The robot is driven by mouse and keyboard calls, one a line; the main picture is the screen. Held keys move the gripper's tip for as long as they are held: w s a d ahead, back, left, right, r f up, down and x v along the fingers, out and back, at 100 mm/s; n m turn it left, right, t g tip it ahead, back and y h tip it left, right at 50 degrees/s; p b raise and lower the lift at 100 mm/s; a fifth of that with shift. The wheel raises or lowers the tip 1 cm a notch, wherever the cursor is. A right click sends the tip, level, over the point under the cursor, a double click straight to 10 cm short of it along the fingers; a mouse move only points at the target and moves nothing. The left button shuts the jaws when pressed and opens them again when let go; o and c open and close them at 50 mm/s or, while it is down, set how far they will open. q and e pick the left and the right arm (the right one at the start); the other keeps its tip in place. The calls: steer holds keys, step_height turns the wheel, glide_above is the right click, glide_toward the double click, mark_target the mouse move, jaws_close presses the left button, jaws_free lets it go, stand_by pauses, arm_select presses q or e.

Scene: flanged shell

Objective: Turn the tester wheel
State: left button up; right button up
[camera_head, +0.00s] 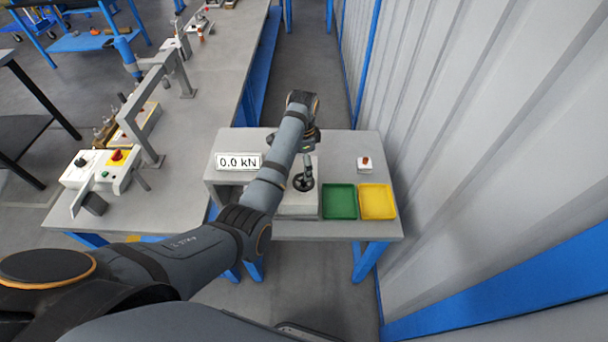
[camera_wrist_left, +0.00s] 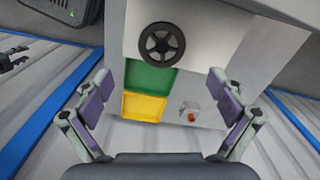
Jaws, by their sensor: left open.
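The tester wheel is a small dark spoked handwheel (camera_head: 303,182) on the light grey tester block (camera_head: 297,205), on the small grey table. It shows whole in the left wrist view (camera_wrist_left: 162,43), near the top centre. My left gripper (camera_wrist_left: 160,108) is open and empty, with its fingers wide apart. In the head view my left arm reaches over the table, and the gripper (camera_head: 304,150) is just beyond and above the wheel; the arm hides part of the tester. A display (camera_head: 239,162) reads 0.0 kN. My right gripper is not in view.
A green tray (camera_head: 340,202) and a yellow tray (camera_head: 377,202) lie right of the wheel. A small white block with a red-brown top (camera_head: 365,164) stands behind them. A corrugated wall (camera_head: 470,130) is on the right. A long bench (camera_head: 215,75) with devices is on the left.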

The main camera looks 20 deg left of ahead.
mark_target(303, 181)
arm_select(q)
step_height(303, 181, down, 4)
steer(key=shift+p, duration=0.3)
steer(key=f, duration=0.4)
steer(key=shift+w+f, duration=0.1)
steer(key=shift+w, duration=0.15)
steer(key=shift+c, duration=1.3)
steer(key=c, duration=0.9)
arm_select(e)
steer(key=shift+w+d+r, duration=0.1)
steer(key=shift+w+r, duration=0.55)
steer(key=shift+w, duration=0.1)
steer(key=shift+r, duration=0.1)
